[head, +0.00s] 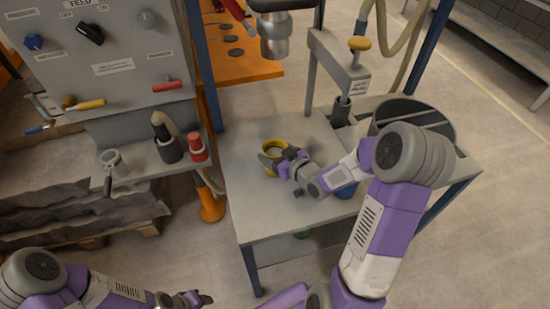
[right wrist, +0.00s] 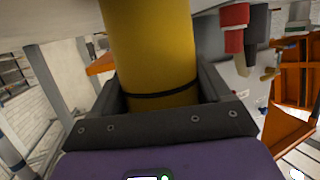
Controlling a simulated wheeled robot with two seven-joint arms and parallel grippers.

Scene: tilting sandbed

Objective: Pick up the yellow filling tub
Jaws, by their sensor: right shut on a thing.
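The yellow filling tub (head: 274,144) is on or just above the grey table in the head view; I cannot tell whether it touches the top. My right gripper (head: 270,160) reaches it from the near right side and is shut on it. In the right wrist view the tub (right wrist: 155,50) fills the space between the two dark fingers (right wrist: 158,88), with a thin black band around it. Its ends are cut off or hidden there. My left gripper (head: 196,299) is low at the bottom edge of the head view, away from the tub; its jaws are too small to judge.
The grey table (head: 255,205) has bare room in front of the tub. A round dark-topped container (head: 420,112) stands at its back right, beside a post with a yellow knob (head: 359,43). A control panel (head: 110,60) and a shelf with a red-capped bottle (head: 197,148) stand left.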

